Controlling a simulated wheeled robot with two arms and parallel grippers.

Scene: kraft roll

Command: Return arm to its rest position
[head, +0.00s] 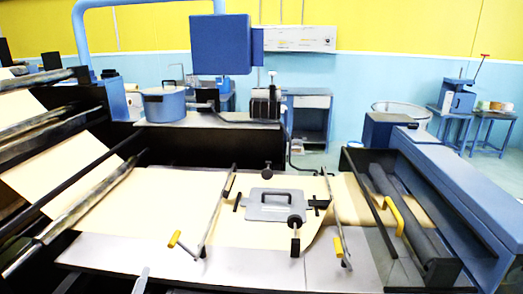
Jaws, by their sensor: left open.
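My left gripper (141,281) shows only as a small grey tip at the bottom edge, left of centre, in front of the machine's metal table. The rest of it is cut off by the frame. It is open, and nothing shows held in it. It appears apart from the paper. My right gripper is not in view. The tan kraft paper web (150,204) comes down over rollers at the left and runs flat across the table to the right.
A grey plate with a handle (275,206) sits over the paper between two yellow-handled rods (215,215). Dark rollers (398,205) and a blue housing (465,190) stand at the right. A blue pot (164,105) stands on the back shelf. The front metal strip (240,268) is mostly clear.

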